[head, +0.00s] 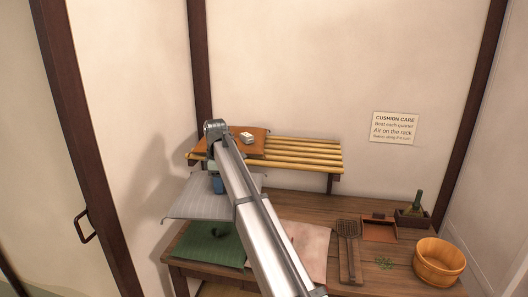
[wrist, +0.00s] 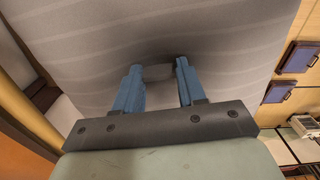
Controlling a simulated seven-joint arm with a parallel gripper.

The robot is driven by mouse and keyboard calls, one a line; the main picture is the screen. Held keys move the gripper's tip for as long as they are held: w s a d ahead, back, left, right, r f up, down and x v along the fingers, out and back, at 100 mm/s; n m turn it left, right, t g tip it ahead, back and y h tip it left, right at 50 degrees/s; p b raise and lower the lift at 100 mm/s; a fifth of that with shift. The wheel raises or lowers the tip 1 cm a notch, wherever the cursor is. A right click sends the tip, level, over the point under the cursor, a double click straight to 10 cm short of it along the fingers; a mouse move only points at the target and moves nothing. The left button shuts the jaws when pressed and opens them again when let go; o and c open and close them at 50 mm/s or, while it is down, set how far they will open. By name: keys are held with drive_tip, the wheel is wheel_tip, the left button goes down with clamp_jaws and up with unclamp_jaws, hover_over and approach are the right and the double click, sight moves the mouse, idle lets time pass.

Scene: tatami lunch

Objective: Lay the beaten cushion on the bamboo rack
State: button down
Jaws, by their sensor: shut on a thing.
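My gripper (wrist: 157,84) has its blue fingers closed on a grey striped cushion (wrist: 225,35), which fills most of the wrist view. In the head view the grey cushion (head: 190,205) hangs in front of the left end of the bamboo rack (head: 305,155), lower than its slats and above the table. My gripper (head: 217,184) is partly hidden there by my arm. An orange-brown cushion (head: 257,146) with a small white block on it lies on the rack's left part. The rack's right part is bare.
A green cushion (head: 212,245) and a pink cushion (head: 306,248) lie on the wooden table (head: 345,203). A woven beater (head: 347,237), a red-brown tray (head: 379,229), a dark box with a green bottle (head: 412,212) and a wooden bucket (head: 438,261) stand to the right.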

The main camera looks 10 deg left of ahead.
drive_tip(key=shift+n, duration=0.5)
drive_tip(key=d+r, duration=0.1)
drive_tip(key=s+d+r, duration=0.1)
drive_tip(key=r, duration=0.1)
drive_tip(key=s+d+r, duration=0.1)
drive_tip(key=r, duration=0.1)
drive_tip(key=shift+s+r, duration=0.2)
drive_tip(key=shift+s, duration=0.05)
drive_tip(key=w+d+r+n, duration=0.1)
drive_tip(key=w+d+r, duration=0.6)
drive_tip(key=r, duration=0.4)
drive_tip(key=m, duration=0.4)
hover_over(304, 150)
drive_tip(key=shift+w+f, duration=0.2)
drive_tip(key=shift+f, duration=3.9)
drive_tip(key=shift+f, duration=0.15)
drive_tip(key=c, duration=0.6)
unclamp_jaws()
drive_tip(key=shift+c, duration=0.2)
